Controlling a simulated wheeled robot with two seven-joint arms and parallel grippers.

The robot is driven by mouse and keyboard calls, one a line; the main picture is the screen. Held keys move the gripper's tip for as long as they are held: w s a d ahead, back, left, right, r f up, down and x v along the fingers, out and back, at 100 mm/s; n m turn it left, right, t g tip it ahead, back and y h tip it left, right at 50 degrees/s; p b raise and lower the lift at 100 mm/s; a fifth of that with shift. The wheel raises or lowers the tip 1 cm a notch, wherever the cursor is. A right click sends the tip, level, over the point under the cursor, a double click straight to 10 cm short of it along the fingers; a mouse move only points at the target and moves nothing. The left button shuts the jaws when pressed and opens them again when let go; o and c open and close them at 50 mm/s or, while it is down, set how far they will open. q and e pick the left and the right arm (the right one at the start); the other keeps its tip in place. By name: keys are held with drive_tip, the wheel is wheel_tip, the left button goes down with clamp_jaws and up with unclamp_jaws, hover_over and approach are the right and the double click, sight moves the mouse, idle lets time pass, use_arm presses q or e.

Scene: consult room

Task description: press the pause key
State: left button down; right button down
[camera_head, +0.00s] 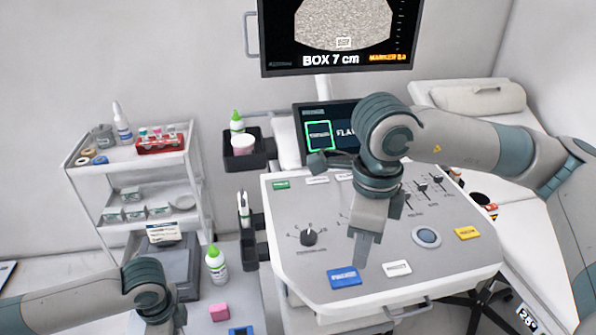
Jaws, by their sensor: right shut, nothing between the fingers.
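The ultrasound console panel (305,262) carries a blue key (344,277), a white key (397,268) and a yellow key (467,233) near its front edge. Their labels are too small to read, so I cannot tell which is the pause key. My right gripper (361,261) is shut and empty, pointing down over the panel. Its tip appears between the blue and white keys, close to the blue one; I cannot tell whether it touches the panel. My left gripper (168,325) is at the bottom left edge, partly cut off.
A dial (308,236), a round trackball (426,237) and sliders (423,187) sit on the panel. A monitor (340,62) reads "BOX 7 cm". A small screen (318,136) is partly hidden by my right arm. A trolley (128,171) and a bottle (215,264) are left.

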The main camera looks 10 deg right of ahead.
use_arm(q)
drive_tip(key=shift+s+f, duration=0.1)
drive_tip(key=shift+f, duration=0.05)
use_arm(e)
drive_tip(key=s+r, duration=0.2)
drive_tip(key=s, duration=0.1)
drive_tip(key=shift+r, duration=0.1)
idle(0.4)
